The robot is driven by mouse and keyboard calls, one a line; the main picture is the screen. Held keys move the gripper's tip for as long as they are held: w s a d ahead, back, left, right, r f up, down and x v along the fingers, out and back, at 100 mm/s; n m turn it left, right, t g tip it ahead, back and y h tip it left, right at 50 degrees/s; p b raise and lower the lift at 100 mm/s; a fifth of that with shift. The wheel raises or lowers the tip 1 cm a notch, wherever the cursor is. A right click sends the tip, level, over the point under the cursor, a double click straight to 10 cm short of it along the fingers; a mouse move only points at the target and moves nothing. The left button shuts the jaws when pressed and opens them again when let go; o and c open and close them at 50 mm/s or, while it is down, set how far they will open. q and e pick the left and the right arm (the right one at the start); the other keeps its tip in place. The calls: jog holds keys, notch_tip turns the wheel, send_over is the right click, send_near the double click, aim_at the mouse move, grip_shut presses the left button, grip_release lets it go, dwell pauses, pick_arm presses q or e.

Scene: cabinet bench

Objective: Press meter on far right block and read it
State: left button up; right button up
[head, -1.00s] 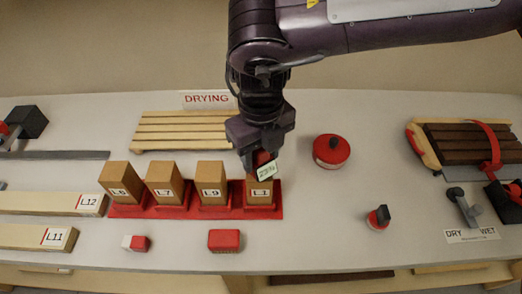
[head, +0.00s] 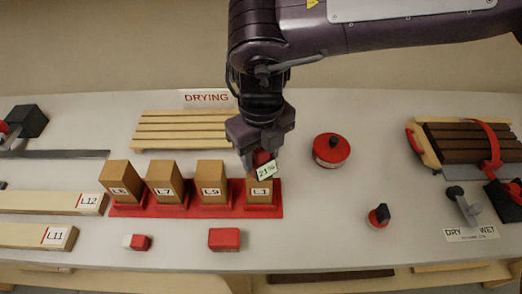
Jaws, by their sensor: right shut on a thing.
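Wooden blocks labelled L6 (head: 120,177), L7 (head: 164,178), L9 (head: 212,178) and L1 (head: 260,196) stand upright in a row on a red base (head: 150,211). L1 is the far right block. My right gripper (head: 262,154) points down over L1 and is shut on a small red meter (head: 265,170). The meter's pale display faces me and seems to read 21 with a small mark after it, perhaps a percent sign. The meter is at the top of L1, whose top it partly hides; contact cannot be seen clearly. My left gripper is not in view.
A slatted wooden rack (head: 185,130) lies behind the blocks under a DRYING sign (head: 208,98). A round red container (head: 331,150) stands right of the gripper. A DRY/WET label (head: 471,233) with a lever (head: 463,205) is at right. Boards L12 (head: 50,203) and L11 (head: 35,237) lie left.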

notch_tip(320, 180, up, 7)
jog(key=p, duration=0.6)
dwell(0.4)
dwell(1.1)
